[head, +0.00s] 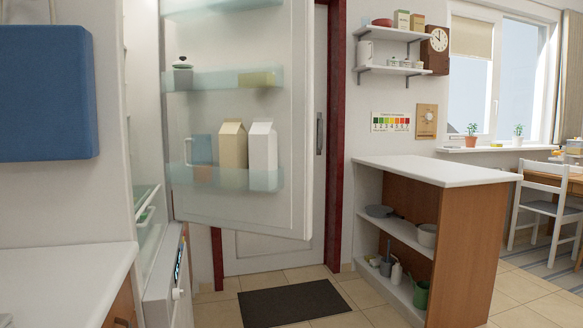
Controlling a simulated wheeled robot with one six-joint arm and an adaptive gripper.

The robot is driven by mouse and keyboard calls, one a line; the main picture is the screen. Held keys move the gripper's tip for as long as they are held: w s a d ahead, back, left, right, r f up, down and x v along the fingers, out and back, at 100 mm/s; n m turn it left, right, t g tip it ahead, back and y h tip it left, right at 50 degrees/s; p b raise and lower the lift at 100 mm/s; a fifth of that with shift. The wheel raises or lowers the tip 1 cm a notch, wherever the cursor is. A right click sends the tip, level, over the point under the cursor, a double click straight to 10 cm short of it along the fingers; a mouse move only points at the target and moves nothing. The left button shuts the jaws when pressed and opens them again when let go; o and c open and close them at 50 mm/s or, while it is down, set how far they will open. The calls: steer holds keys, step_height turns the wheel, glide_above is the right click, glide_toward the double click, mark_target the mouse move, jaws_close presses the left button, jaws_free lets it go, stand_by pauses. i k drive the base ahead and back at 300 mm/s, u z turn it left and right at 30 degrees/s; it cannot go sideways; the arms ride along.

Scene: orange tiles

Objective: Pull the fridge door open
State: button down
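The fridge door (240,110) stands wide open in the head view, swung out to the right with its inner side facing me. Its glassy door shelves hold two cartons (233,146), a blue jug (201,150), a lidded jar (182,74) and a yellowish box (257,79). The open fridge body (146,150) is at the left, with a shelf edge showing and a drawer front below. The door's outer face is hidden. My gripper is not in view.
A white counter (60,262) is at the lower left, under a blue hanging thing (45,95). A dark mat (293,303) lies on the tiled floor by a red-framed door. A white-topped shelf unit (432,170) stands right. Floor shows between the fridge and this unit.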

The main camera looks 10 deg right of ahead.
mark_target(277, 38)
steer(key=u, duration=0.05)
steer(key=k, duration=0.65)
steer(key=z, duration=0.6)
steer(key=i, duration=1.35)
steer(key=u, duration=0.65)
